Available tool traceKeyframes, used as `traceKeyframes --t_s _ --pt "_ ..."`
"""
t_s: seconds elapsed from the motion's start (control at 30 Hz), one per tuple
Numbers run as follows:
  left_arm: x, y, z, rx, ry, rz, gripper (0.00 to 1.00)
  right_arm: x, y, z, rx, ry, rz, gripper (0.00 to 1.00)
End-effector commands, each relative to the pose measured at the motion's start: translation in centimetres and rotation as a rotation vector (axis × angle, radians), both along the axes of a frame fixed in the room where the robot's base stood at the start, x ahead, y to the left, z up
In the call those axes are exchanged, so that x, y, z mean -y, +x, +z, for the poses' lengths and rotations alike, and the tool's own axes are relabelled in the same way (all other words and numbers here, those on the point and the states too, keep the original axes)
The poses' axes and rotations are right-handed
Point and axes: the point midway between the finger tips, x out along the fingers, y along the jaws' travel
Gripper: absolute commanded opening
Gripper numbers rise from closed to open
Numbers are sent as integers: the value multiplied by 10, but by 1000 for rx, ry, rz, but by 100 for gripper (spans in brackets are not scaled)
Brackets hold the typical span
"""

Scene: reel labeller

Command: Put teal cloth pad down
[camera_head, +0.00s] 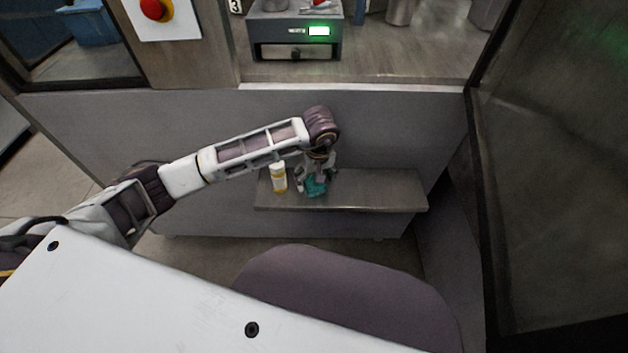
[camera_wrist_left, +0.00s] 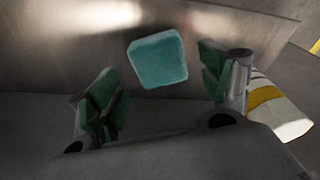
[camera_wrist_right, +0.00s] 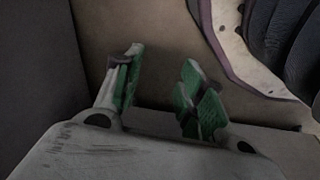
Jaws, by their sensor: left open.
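The teal cloth pad (camera_head: 317,188) is on the narrow grey shelf (camera_head: 375,195) below the machine. In the left wrist view the pad (camera_wrist_left: 158,60) shows as a rounded teal block between and beyond the spread fingers. My left gripper (camera_wrist_left: 160,77) is open, with a gap on both sides of the pad. In the head view my left gripper (camera_head: 316,174) reaches down over the shelf and partly hides the pad. My right gripper (camera_wrist_right: 161,78) shows only in the right wrist view, with its fingers apart and nothing between them.
A white bottle with a yellow band (camera_head: 279,178) stands on the shelf just left of my left gripper, also close beside a finger in the left wrist view (camera_wrist_left: 280,108). The shelf's right part is bare. A machine with a green display (camera_head: 295,35) stands above.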

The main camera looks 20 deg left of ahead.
Motion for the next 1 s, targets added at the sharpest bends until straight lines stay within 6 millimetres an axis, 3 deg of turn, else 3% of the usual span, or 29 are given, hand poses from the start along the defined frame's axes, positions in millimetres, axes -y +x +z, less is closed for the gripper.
traceKeyframes --t_s 0.5,0.7,1.0 --pt "7 -8 72 1 1 0 79 10 1 -18 22 -11 -3 40" --pt "8 -10 83 -1 1 -1 79 12 -4 -23 19 -12 -3 40" --pt "8 -10 84 -2 1 0 79 13 -8 -25 13 -13 -3 40"
